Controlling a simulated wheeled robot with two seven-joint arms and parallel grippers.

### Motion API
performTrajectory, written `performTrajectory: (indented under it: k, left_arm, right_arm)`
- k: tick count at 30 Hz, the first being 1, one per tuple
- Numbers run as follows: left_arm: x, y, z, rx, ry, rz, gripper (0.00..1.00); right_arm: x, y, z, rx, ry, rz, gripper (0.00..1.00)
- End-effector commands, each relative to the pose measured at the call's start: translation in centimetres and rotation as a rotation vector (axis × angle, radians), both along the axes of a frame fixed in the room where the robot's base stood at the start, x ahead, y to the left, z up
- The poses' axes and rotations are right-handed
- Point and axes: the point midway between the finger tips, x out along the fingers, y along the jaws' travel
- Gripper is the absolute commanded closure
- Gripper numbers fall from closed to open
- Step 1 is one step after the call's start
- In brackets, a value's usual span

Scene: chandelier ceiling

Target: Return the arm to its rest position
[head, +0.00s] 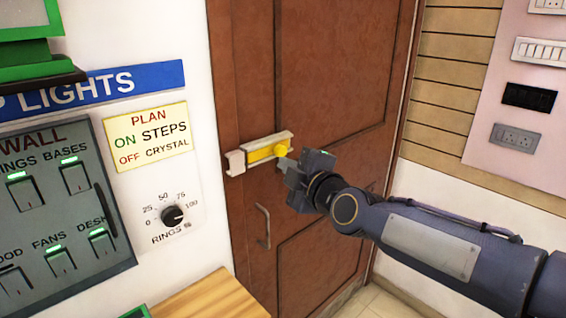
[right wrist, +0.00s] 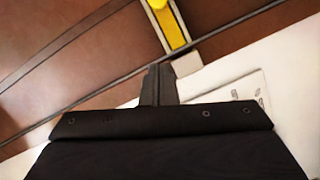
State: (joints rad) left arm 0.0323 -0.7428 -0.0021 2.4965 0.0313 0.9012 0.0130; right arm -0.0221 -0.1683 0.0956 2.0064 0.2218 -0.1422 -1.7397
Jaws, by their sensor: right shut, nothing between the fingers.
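My right arm comes in from the right in the head view. Its gripper (head: 286,164) is shut and empty in front of the brown door (head: 330,60), close to the yellow bolt (head: 262,153). I cannot tell whether it touches the bolt. In the right wrist view the shut fingers (right wrist: 158,84) point toward the door and white wall edge, and the yellow bolt (right wrist: 172,28) shows just beyond them. My left gripper is not in view.
A wall panel of switches (head: 60,210) and a dial (head: 173,215) are at the left. A wooden surface (head: 210,298) is at the lower middle. A door handle (head: 264,226) sits below the bolt. Socket plates (head: 517,135) are on the right wall.

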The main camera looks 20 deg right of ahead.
Motion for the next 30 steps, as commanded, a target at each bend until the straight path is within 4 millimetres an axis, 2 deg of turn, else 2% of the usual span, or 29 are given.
performTrajectory:
  k: [13,17,20,23,27,30]
  left_arm:
    - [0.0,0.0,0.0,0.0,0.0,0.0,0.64]
    - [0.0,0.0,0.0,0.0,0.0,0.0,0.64]
    - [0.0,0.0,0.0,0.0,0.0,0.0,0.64]
    - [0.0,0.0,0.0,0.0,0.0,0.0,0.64]
    - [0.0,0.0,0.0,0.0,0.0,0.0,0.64]
    - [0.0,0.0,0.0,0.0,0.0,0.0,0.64]
  right_arm:
    - [0.0,0.0,0.0,0.003,0.001,0.0,1.0]
    - [-1.2,0.1,-1.1,0.079,0.056,0.009,1.0]
    - [-4.0,0.4,-3.5,0.248,0.186,0.014,1.0]
    - [-8.3,0.8,-7.4,0.493,0.388,-0.022,1.0]
    - [-15.4,1.4,-13.3,0.852,0.694,-0.179,1.0]
    - [-20.0,1.9,-16.8,1.059,0.87,-0.336,1.0]
